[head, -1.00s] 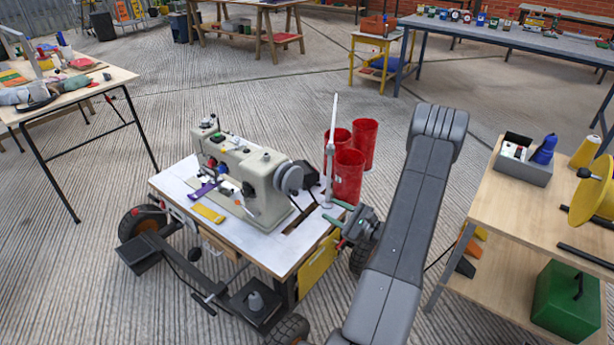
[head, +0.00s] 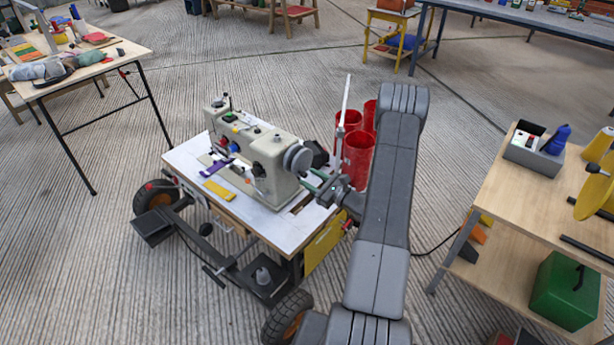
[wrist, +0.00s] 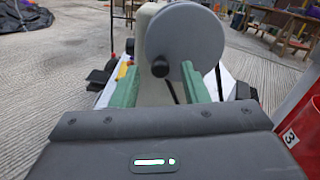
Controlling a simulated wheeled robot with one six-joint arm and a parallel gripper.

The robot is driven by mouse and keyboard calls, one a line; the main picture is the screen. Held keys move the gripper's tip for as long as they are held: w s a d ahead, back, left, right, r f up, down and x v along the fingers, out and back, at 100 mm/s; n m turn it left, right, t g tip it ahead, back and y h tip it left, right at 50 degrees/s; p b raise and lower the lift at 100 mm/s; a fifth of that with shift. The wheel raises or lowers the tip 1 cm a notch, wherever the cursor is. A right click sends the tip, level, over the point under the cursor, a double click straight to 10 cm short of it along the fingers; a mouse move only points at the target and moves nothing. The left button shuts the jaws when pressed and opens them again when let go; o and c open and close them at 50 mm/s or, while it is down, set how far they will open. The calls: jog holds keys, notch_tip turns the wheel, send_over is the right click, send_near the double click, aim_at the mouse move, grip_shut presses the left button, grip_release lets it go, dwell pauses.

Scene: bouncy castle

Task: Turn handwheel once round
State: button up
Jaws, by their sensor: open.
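The handwheel (head: 297,159) is a grey disc on the right end of a cream sewing machine (head: 246,155), which stands on a white-topped wheeled table. In the wrist view the handwheel (wrist: 180,52) fills the upper middle, face toward me, with a dark round knob (wrist: 161,66) left of and below its centre. My gripper (head: 314,183) is open at the right of the handwheel in the head view. Its two green fingers (wrist: 160,84) stand on either side of the wheel's lower part in the wrist view. I cannot tell whether they touch it.
Red bins (head: 357,157) stand close behind my arm, and one edges into the wrist view's right side. A thin white post (head: 342,122) rises beside my gripper. A wooden bench (head: 490,205) is at the right.

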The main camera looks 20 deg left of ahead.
jog(key=shift+x, duration=1.1)
grip_shut()
jog(key=shift+f, duration=0.1)
